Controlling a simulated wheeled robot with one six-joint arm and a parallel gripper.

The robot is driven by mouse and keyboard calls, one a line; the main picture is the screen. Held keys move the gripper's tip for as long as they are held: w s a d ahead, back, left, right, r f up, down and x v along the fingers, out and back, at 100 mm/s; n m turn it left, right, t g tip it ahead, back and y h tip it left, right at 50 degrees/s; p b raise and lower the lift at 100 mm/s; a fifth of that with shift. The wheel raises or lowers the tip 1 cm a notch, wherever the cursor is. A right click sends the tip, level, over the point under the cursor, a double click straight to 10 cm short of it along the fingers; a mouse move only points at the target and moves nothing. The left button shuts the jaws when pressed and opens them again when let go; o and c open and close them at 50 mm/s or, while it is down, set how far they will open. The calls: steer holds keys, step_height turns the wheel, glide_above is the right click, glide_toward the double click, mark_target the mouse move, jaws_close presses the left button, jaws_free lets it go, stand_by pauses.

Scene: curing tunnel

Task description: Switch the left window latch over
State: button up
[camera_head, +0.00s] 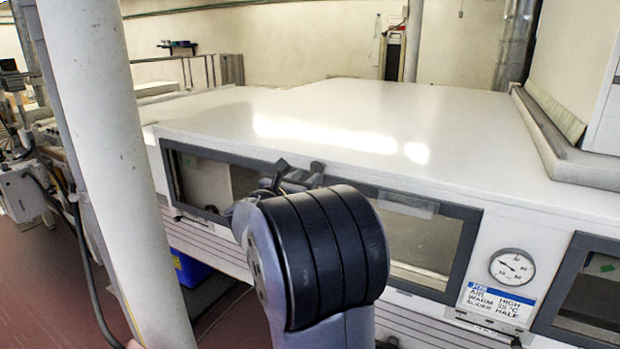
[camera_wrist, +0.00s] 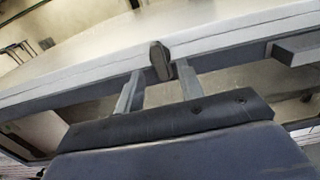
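A small dark upright latch (camera_wrist: 160,61) stands at the upper edge of the grey window frame in the wrist view. My gripper (camera_wrist: 160,74) is open, with its two grey fingers apart. The latch shows between and just beyond the fingertips, closer to the right finger; I cannot tell whether they touch. In the head view my gripper (camera_head: 298,179) is at the top frame of the left window (camera_head: 205,182), near that window's right end. My dark wrist hides much of it, and I cannot clearly separate latch from fingers there.
The tunnel's broad white top (camera_head: 330,115) is clear. A round gauge (camera_head: 512,267) is further right. A pale post (camera_head: 98,150) stands at left.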

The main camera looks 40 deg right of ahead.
mark_target(312, 172)
steer(key=b+v, duration=0.1)
steer(key=v, duration=0.6)
steer(key=shift+a, duration=0.15)
steer(key=p+x, duration=0.2)
steer(key=x, duration=0.8)
steer(key=shift+w+d, duration=0.15)
steer(key=shift+d, duration=0.2)
steer(key=shift+f, duration=0.1)
